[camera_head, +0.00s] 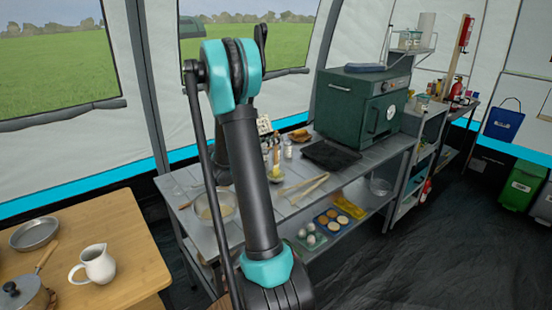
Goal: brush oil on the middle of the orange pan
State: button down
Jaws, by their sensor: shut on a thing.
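No orange pan can be picked out in the head view. My raised arm covers part of the metal table (343,173), and things behind it are hidden. My gripper cannot be made out, nor can any brush. Small bottles (276,158), one of them yellowish, stand on the table just right of my arm. They are too small to tell which holds oil. A dark shape (218,165) shows partly behind my arm and is not clear.
A mixing bowl (214,207), wooden utensils (303,188) and a black tray (330,155) lie on the metal table. A green oven (362,105) stands at its back right. A wooden table (125,255) at left holds a white jug (94,265), a grey pan (35,233) and a lidded pot (22,293).

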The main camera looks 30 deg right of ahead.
jog(key=shift+r, duration=2.5)
dwell(0.3)
jog(key=shift+r, duration=2)
